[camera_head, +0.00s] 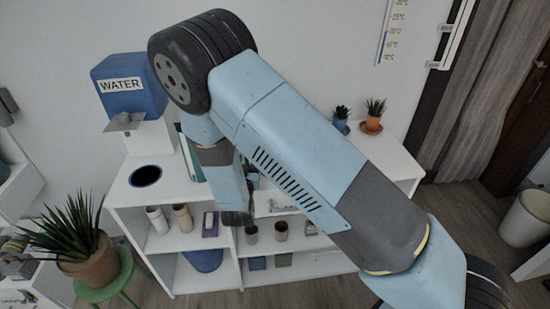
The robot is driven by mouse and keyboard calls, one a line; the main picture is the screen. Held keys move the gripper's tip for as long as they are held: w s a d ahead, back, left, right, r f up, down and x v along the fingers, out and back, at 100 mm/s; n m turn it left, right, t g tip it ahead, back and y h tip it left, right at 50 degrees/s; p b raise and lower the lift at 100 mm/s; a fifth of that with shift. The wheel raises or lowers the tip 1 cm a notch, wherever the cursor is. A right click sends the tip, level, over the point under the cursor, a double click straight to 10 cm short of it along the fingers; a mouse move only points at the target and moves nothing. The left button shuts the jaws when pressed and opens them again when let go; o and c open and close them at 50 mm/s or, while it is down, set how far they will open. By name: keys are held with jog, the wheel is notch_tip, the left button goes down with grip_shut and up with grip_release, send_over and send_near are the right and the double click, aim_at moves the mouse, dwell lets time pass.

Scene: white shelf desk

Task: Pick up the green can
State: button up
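I cannot make out a clear green can. My blue-grey arm crosses the middle of the view and covers part of the desk top and shelves. Its end, my gripper (237,218), points down in front of the shelves. The fingers cannot be made out, so whether it is open or shut does not show.
The middle shelf holds a white cylinder (157,219), a beige cylinder (183,217), a purple item (210,224) and a brown can-like item (282,231). A blue tub (203,261) sits below. A blue water box (130,85) stands behind. A potted plant (90,262) stands left.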

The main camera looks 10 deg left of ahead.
jog(key=shift+w, duration=0.3)
grip_shut()
dwell(0.3)
